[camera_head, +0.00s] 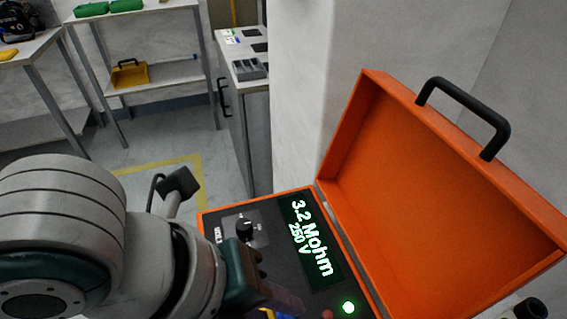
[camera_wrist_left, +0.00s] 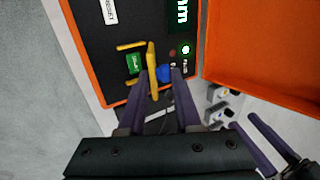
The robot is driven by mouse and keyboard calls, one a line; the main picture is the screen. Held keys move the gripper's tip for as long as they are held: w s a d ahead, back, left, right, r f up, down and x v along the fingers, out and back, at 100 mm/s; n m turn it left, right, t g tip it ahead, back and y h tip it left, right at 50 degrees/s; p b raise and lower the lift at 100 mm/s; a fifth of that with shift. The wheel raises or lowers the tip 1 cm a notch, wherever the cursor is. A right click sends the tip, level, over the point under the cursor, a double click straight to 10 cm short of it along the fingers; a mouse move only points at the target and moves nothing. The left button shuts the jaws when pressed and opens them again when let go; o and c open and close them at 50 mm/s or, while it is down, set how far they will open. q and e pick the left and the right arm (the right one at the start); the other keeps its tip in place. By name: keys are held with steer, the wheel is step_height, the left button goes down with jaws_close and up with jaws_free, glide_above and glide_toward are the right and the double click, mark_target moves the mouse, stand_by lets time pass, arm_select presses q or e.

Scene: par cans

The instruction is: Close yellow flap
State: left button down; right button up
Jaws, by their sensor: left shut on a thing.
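The yellow flap (camera_wrist_left: 152,72) stands edge-on on the dark panel of an orange tester case, beside a green label (camera_wrist_left: 134,64) and a blue knob (camera_wrist_left: 164,74). My left gripper (camera_wrist_left: 160,76) is shut on the flap, its purple fingers on either side of it; the blue knob shows just beside the flap. In the head view my left gripper (camera_head: 285,298) hides the flap almost wholly. My right gripper (camera_wrist_left: 242,121) shows at the lower right of the left wrist view, fingers apart and empty.
The tester's orange lid (camera_head: 430,190) stands open at the right with a black handle (camera_head: 465,115). The display (camera_head: 310,240) reads 3.2 Mohm, 250 V. A green light (camera_head: 348,307) is lit. White connectors (camera_wrist_left: 219,116) lie right of the case.

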arm_select(q)
steer(key=shift+s+a+f+h, duration=0.1)
steer(key=shift+a+h, duration=0.1)
steer(key=shift+h, duration=0.2)
steer(key=c, duration=0.8)
jaws_free()
steer(key=shift+o, duration=0.2)
steer(key=v, duration=1)
steer(key=shift+p, duration=0.3)
steer(key=shift+s+f, duration=0.1)
steer(key=shift+s, duration=0.05)
